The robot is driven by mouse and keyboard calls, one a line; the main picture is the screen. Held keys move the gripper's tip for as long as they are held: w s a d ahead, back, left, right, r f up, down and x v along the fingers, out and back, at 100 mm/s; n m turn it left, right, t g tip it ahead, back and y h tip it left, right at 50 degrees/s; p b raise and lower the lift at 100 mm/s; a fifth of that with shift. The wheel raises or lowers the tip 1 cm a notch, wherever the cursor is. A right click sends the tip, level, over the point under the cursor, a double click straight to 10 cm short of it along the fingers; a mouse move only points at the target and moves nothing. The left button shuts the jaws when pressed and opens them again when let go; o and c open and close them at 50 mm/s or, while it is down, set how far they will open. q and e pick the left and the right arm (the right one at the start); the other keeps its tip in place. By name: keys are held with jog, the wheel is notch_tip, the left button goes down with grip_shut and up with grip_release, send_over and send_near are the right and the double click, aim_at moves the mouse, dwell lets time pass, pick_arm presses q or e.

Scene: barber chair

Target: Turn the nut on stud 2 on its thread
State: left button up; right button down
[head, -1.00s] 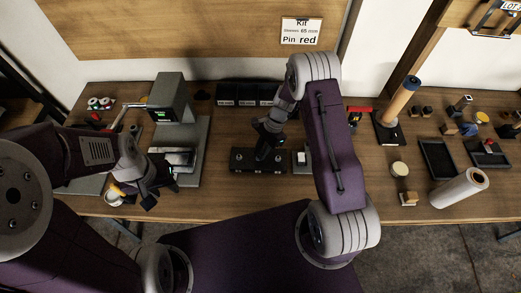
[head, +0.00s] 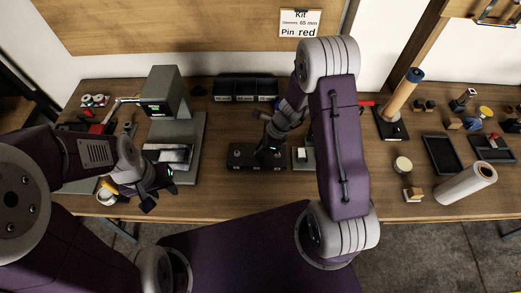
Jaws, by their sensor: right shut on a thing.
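A dark block (head: 237,159) with a row of small studs lies on the bench in the middle of the head view. My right gripper (head: 267,152) points down onto the right half of this block. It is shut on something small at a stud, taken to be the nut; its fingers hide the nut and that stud. I cannot read which stud it is. My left gripper (head: 147,200) hangs over the front left of the bench, apart from the block. Its fingertips are too small and dark to tell open from shut.
A grey press-like machine (head: 164,90) stands to the left of the block. Black bins (head: 246,89) sit behind it. A small grey fixture (head: 303,158) is close on its right, beside my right arm. Black trays (head: 442,155) and a white roll (head: 465,185) lie further right.

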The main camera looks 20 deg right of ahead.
dwell(0.4)
jog(key=c, duration=1.3)
grip_release()
jog(key=shift+a, duration=0.15)
jog(key=shift+c, duration=0.2)
jog(key=p+v, duration=0.3)
jog(key=v, duration=0.6)
